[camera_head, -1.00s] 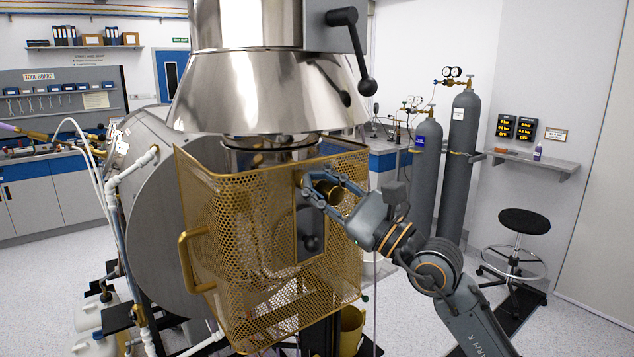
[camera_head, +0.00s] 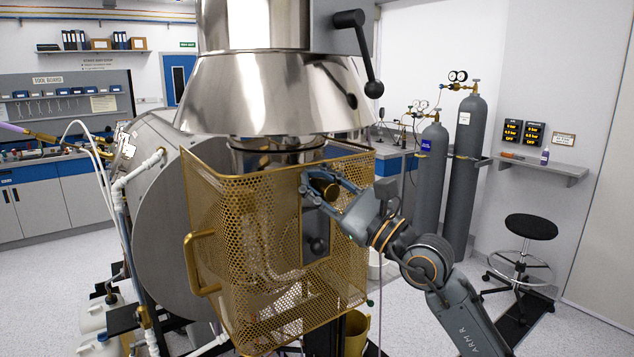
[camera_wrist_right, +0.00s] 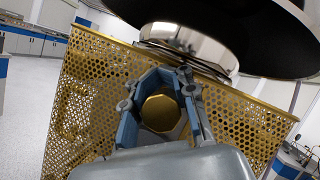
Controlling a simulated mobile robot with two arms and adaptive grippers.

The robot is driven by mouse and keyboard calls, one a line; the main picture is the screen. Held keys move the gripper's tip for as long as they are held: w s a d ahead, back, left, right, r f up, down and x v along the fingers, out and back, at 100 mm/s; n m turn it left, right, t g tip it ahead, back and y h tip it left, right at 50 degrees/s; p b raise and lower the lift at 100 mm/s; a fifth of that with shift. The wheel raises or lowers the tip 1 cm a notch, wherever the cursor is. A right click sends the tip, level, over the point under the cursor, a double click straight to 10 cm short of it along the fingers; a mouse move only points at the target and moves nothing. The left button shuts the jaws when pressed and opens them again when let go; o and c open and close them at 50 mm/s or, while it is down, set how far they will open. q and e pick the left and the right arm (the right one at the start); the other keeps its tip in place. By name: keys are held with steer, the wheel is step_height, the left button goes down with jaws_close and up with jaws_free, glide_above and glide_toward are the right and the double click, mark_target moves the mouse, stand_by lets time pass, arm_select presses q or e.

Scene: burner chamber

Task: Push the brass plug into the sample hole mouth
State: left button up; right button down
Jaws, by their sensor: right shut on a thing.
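The brass plug (camera_head: 326,188) is held between the fingers of my right gripper (camera_head: 318,186), in front of the upper part of the cage's grey plate. In the right wrist view the plug's round end (camera_wrist_right: 160,112) sits between the two blue-grey fingers of the gripper (camera_wrist_right: 158,100). The fingers are shut on the plug. The sample hole mouth cannot be made out; the plug and fingers cover that part of the plate. I cannot tell whether the plug touches the plate. My left gripper is not in view.
A gold perforated cage (camera_head: 235,240) with a handle (camera_head: 196,262) surrounds the chamber. A grey plate (camera_head: 316,238) with a dark knob sits on its front. A steel hood (camera_head: 275,95) and black lever (camera_head: 368,55) are above. Gas cylinders (camera_head: 466,150) and a stool (camera_head: 530,228) stand right.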

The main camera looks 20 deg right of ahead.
steer(key=shift+w+a, duration=0.1)
steer(key=shift+w, duration=0.1)
steer(key=shift+s, duration=0.1)
steer(key=shift+s, duration=0.1)
steer(key=shift+s+d, duration=0.25)
steer(key=shift+s, duration=0.3)
steer(key=shift+s+d, duration=0.2)
steer(key=shift+s, duration=0.3)
steer(key=shift+s, duration=0.1)
steer(key=shift+d, duration=0.1)
